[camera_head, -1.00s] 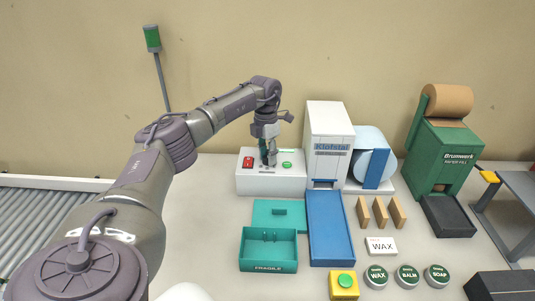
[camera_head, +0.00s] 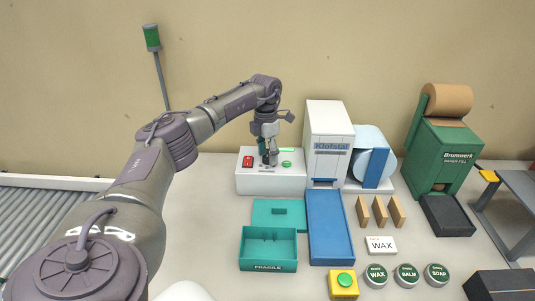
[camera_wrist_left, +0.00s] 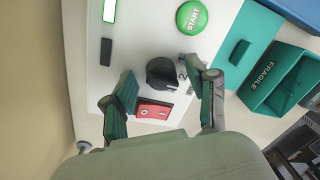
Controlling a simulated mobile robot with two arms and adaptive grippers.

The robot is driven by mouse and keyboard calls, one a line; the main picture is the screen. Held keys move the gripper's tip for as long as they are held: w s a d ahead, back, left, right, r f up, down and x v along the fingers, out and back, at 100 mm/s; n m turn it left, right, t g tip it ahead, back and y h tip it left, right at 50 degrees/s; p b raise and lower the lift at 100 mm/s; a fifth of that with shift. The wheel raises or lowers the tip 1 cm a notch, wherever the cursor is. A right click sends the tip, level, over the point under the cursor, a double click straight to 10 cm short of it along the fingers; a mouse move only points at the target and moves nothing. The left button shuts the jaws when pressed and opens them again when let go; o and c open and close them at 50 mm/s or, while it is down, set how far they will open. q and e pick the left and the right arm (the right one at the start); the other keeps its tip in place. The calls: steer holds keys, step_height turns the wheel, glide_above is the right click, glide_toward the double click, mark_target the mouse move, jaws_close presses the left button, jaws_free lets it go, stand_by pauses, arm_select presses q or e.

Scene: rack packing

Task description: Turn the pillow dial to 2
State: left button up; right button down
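The pillow dial is a dark round knob (camera_wrist_left: 162,73) on the white control box (camera_head: 246,182), beside a green START button (camera_wrist_left: 192,17) and a red switch (camera_wrist_left: 153,110). My left gripper (camera_head: 268,162) points down at the box top. In the left wrist view its fingers (camera_wrist_left: 160,88) stand apart on either side of the knob. The right finger is close to the knob; I cannot tell whether it touches. In the head view the gripper hides the knob. My right gripper is not in view.
The white Klofstal machine (camera_head: 326,125) stands right of the control box, with a blue tray (camera_head: 330,228) before it. A teal FRAGILE box (camera_head: 268,267) and its teal lid (camera_head: 270,212) lie in front. The green Brumwerk machine (camera_head: 450,145) stands at right.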

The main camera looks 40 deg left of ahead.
arm_select(q)
step_height(320, 180, up, 12)
steer(key=shift+a, duration=0.4)
stand_by(0.3)
stand_by(0.4)
